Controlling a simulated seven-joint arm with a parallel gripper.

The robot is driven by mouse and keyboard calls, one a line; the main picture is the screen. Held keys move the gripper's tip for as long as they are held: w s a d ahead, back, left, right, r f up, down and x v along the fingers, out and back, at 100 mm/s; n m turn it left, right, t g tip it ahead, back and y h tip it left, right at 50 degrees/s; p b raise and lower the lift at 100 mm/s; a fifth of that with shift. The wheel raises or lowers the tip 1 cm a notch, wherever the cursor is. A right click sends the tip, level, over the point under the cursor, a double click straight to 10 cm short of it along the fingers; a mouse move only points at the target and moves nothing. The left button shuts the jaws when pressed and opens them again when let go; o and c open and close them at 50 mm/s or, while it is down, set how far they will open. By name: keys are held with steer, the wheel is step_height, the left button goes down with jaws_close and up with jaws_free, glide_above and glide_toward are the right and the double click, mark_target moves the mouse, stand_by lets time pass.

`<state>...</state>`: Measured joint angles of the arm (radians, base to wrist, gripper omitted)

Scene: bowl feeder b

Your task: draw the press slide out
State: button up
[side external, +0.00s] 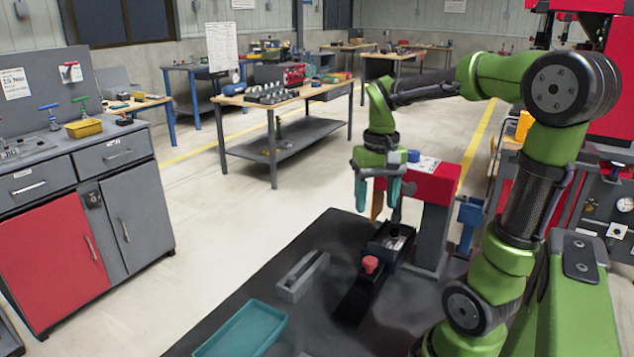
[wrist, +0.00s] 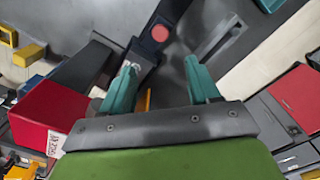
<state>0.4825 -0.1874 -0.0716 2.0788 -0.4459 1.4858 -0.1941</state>
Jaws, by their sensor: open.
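The press (side external: 432,190) is a red and grey machine right of my gripper. A dark slide (side external: 352,303) lies on a track in front of it, low on the dark mat, with a round red knob (side external: 370,264) on top. In the wrist view the red knob (wrist: 160,33) shows beyond my fingertips, near the top centre. My gripper (side external: 377,200) has two teal fingers spread apart, above and behind the knob, not touching it. The wrist view shows the open fingers (wrist: 161,78) with no knob between them. An orange strip shows between the fingers; I cannot tell what it is.
A grey slotted block (side external: 302,277) sits on the mat left of the slide, and a teal tray (side external: 243,330) lies at the front. The dark mat (side external: 310,325) is bare between them. A grey cabinet (side external: 135,215) and a workbench (side external: 290,97) stand farther away.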

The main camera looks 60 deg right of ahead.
mark_target(370, 260)
step_height(370, 260, down, 14)
steer(key=shift+f, duration=0.25)
jaws_close()
stand_by(0.4)
